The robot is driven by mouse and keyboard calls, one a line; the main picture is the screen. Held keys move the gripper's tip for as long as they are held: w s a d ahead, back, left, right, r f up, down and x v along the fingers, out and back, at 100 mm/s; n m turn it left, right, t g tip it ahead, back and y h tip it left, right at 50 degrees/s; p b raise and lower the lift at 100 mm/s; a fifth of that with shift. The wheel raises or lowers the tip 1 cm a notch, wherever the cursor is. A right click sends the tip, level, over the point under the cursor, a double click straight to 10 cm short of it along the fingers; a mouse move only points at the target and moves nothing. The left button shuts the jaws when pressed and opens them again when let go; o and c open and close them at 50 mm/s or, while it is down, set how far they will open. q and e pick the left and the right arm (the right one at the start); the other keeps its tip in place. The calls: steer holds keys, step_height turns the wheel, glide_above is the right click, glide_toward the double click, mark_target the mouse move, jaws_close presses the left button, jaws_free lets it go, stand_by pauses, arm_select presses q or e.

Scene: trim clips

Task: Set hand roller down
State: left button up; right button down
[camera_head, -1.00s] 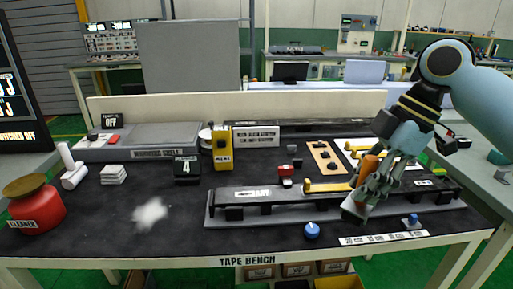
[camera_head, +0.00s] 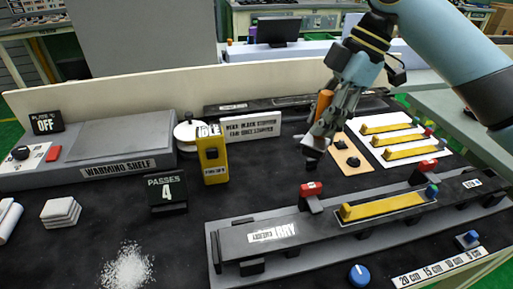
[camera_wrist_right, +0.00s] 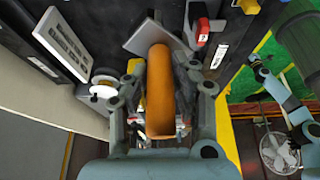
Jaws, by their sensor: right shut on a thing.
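The hand roller has an orange handle (camera_head: 323,104), held upright in my right gripper (camera_head: 318,132). In the right wrist view the orange handle (camera_wrist_right: 160,90) lies between the two fingers of the right gripper (camera_wrist_right: 160,112). A dark end shows below the fingers in the head view, and a grey flat piece shows beyond the handle in the wrist view. The gripper is over the black bench, behind the long grey rail fixture (camera_head: 235,260) and just left of a tan plate with black knobs (camera_head: 347,155). I cannot tell whether the roller touches the bench.
A yellow upright device (camera_head: 211,155), white sign (camera_head: 250,130) and "PASSES 4" counter (camera_head: 166,192) stand left of the gripper. Yellow bars (camera_head: 410,151) lie on a white sheet at right. A red clip (camera_head: 311,196) sits on the rail. White powder (camera_head: 128,268) lies front left.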

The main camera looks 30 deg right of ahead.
steer(key=w+a+f, duration=0.2)
steer(key=f, duration=0.1)
steer(key=w+a+f, duration=0.2)
steer(key=w+f, duration=0.1)
steer(key=w+a+f, duration=0.3)
steer(key=f, duration=0.1)
steer(key=shift+w+p, duration=0.1)
steer(key=shift+p, duration=0.25)
steer(key=shift+f, duration=0.2)
steer(key=shift+s+f, duration=0.25)
steer(key=shift+f, duration=0.45)
steer(key=c, duration=1.3)
jaws_free()
steer(key=shift+f, duration=0.1)
steer(key=shift+c, duration=0.2)
steer(key=shift+o, duration=1.2)
steer(key=shift+w, duration=0.2)
arm_select(q)
steer(key=shift+s+a+r, duration=0.1)
steer(key=shift+s+r, duration=0.05)
steer(key=shift+s, duration=0.85)
